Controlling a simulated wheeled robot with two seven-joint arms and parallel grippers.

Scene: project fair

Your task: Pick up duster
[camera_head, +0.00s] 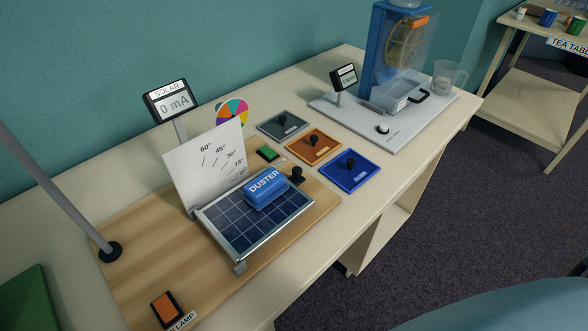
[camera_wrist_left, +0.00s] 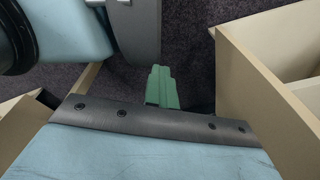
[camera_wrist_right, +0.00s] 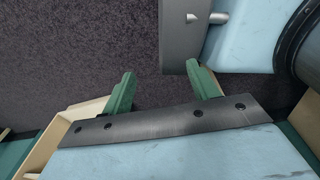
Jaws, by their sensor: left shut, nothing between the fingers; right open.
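The blue duster (camera_head: 265,188), labelled DUSTER, lies on the upper right part of the dark blue solar panel (camera_head: 247,230), which sits on a wooden board on the table. Neither gripper shows in the head view. In the left wrist view my left gripper (camera_wrist_left: 161,72) is shut and empty, with its green fingers together over dark carpet beside pale furniture. In the right wrist view my right gripper (camera_wrist_right: 168,82) is open and empty, with its green fingers apart over the carpet. The duster is in neither wrist view.
A white angle board (camera_head: 205,165) stands behind the panel, and a black knob (camera_head: 297,175) is right of the duster. A lamp pole (camera_head: 60,190) rises at left. Three coloured tiles with knobs (camera_head: 313,147) and a wheel machine (camera_head: 405,45) stand farther right. Carpet (camera_head: 450,210) is clear in front.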

